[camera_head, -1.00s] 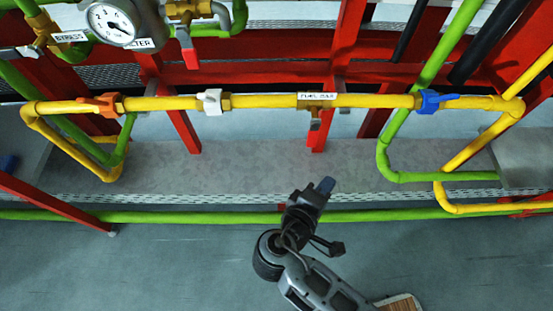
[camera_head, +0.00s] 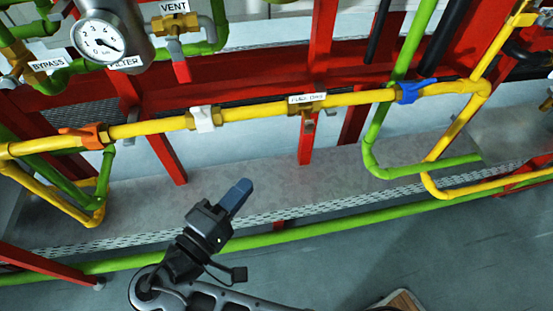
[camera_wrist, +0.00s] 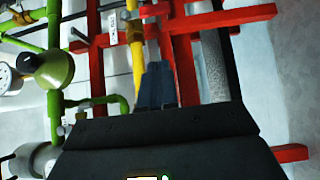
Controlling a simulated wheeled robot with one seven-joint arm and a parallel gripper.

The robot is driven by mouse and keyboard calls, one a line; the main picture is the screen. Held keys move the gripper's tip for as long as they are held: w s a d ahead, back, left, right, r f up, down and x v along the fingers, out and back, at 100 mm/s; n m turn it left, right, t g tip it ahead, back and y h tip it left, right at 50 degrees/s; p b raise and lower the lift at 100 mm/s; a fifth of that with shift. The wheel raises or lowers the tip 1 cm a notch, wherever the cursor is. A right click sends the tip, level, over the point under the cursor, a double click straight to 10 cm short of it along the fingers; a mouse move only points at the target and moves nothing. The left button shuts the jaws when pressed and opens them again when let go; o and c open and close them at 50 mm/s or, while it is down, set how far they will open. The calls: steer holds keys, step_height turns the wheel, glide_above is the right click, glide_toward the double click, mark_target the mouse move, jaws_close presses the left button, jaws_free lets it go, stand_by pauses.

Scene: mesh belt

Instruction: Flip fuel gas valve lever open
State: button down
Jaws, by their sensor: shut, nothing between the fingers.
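The fuel gas valve (camera_head: 307,107) is a brass body on the yellow pipe under a white FUEL GAS label (camera_head: 307,98). Its small lever (camera_head: 309,124) hangs down, across the line of the pipe. My gripper (camera_head: 241,190) is below and left of the valve in the head view, apart from it, its dark blue fingers shut and empty. In the wrist view the fingers (camera_wrist: 156,86) point toward a yellow pipe (camera_wrist: 138,65) with a brass fitting and a white label beside it; the label is too blurred to read.
Red frame bars (camera_head: 230,85) stand behind. A green pipe (camera_head: 330,226) runs low in front. A pressure gauge (camera_head: 98,40) is upper left.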

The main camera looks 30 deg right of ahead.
mark_target(308, 137)
steer(key=s+d+x, duration=0.1)
steer(key=s+x, duration=0.1)
steer(key=x, duration=1.1)
steer(key=shift+s, duration=0.35)
steer(key=shift+d, duration=0.1)
